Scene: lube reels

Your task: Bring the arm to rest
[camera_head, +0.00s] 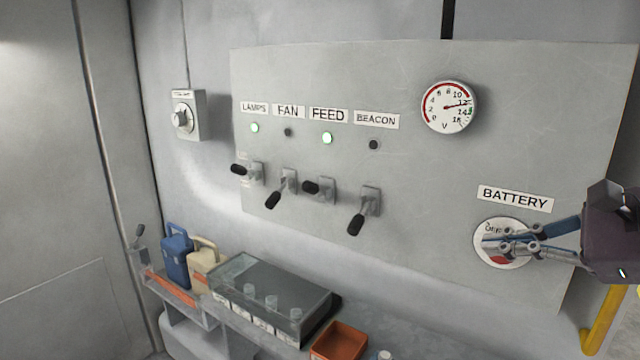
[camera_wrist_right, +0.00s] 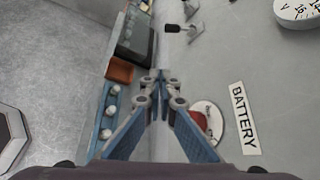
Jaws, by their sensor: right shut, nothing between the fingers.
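My right gripper (camera_head: 490,242) comes in from the right edge in the head view. Its fingers are shut with nothing between them, and they cross in front of the round battery dial (camera_head: 500,258) in that view. The right wrist view shows the two blue-padded fingers (camera_wrist_right: 160,76) meeting at the tips, with the battery dial (camera_wrist_right: 209,113) to their right, partly hidden by a finger. I cannot tell whether the gripper touches the dial. My left gripper is not in view.
The grey panel (camera_head: 400,70) carries several levers, such as the FEED lever (camera_head: 319,188), and a voltmeter (camera_head: 449,107). LAMPS and FEED lights are green; FAN and BEACON are dark. Below are a glass-topped case (camera_head: 270,285), an orange bin (camera_head: 339,342), and blue (camera_head: 176,256) and cream jugs (camera_head: 204,262).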

